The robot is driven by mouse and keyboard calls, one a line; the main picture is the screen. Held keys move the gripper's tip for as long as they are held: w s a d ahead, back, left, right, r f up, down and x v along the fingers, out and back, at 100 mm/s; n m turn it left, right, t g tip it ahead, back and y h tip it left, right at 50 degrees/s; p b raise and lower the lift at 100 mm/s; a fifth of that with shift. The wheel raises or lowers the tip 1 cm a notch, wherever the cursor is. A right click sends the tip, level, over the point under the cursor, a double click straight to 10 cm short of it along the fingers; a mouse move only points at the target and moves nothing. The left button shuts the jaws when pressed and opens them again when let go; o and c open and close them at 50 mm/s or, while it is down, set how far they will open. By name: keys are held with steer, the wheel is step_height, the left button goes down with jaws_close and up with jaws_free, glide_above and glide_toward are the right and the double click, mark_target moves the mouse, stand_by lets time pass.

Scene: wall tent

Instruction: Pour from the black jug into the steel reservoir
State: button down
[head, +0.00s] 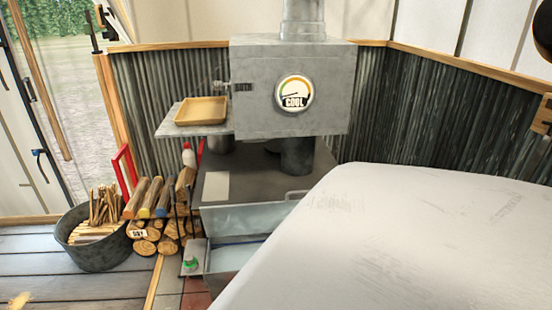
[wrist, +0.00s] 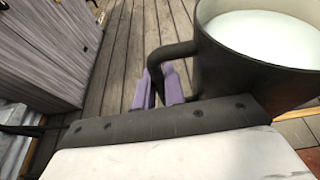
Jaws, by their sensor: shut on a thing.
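The black jug (wrist: 255,70) is in the wrist view at the upper right, with pale liquid (wrist: 265,28) showing inside its rim. My gripper (wrist: 164,85) has purple fingers closed on the jug's dark handle (wrist: 170,55). In the head view the jug and gripper are not visible. The steel reservoir (head: 250,219) appears to be the open metal tank on the front of the stove, with a blue line and pale interior showing. Its right part is hidden behind my large white arm link.
The grey stove (head: 255,60) has a gauge reading COOL (head: 294,94) and a side shelf with a tan tray (head: 201,110). Split logs (head: 155,225) and a kindling tub (head: 92,250) stand at left. Plank floor (head: 60,285) shows at lower left.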

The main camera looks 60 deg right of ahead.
steer(key=shift+r, duration=0.2)
steer(key=shift+d+f+m+h+p, duration=0.3)
steer(key=shift+d+p, duration=0.05)
steer(key=s+f+m+t+h+p, duration=0.1)
steer(key=m+h+p, duration=0.1)
steer(key=s+f+m+h+p, duration=0.1)
steer(key=m+h+p, duration=0.1)
steer(key=h, duration=0.1)
steer(key=s+f+m+t+h+p, duration=0.1)
steer(key=s+m+h+p, duration=0.1)
steer(key=shift+d+f+m+t+h, duration=0.15)
steer(key=shift+f+m+t+h, duration=0.1)
steer(key=shift+m+t+h, duration=0.05)
steer(key=shift+w, duration=0.15)
